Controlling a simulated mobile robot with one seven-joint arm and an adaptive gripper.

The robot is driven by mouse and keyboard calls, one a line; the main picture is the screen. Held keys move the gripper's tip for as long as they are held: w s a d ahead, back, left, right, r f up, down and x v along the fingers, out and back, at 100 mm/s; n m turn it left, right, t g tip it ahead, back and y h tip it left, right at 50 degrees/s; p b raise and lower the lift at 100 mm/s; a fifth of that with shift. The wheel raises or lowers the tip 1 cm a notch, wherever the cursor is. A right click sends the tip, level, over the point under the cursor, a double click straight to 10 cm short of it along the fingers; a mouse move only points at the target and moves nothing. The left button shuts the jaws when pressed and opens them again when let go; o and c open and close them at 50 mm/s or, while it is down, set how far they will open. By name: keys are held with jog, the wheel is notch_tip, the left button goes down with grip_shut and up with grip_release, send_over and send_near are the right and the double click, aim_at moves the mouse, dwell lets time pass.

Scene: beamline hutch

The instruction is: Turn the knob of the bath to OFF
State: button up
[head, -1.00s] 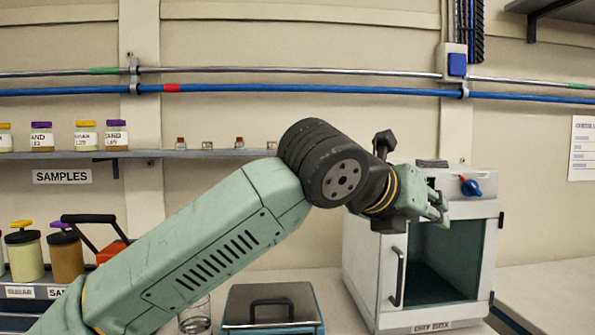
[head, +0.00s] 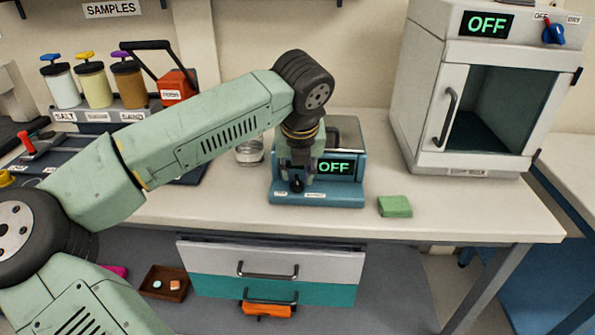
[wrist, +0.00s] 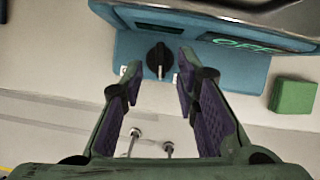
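The bath (head: 345,190) is a blue box with a grey lid on the bench, and its green display reads OFF. Its black knob (head: 297,184) is low on the front, partly hidden by my gripper (head: 298,172). In the wrist view the knob (wrist: 159,60) shows its grip ridge lengthwise in the picture, with small white labels to either side. My gripper (wrist: 158,74) is open there, purple pads apart, with the knob framed between the fingertips. Nothing is held. Whether the fingers touch the knob I cannot tell.
A green block (head: 395,206) lies right of the bath. A glass beaker (head: 250,152) stands on its left. The white dry box (head: 425,90) at right also displays OFF. Drawers (head: 270,262) with handles are below the bench. Bare bench lies right of the green block.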

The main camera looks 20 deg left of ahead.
aim_at(297, 182)
jog(key=shift+x, duration=1.4)
jog(key=shift+c, duration=0.3)
grip_shut()
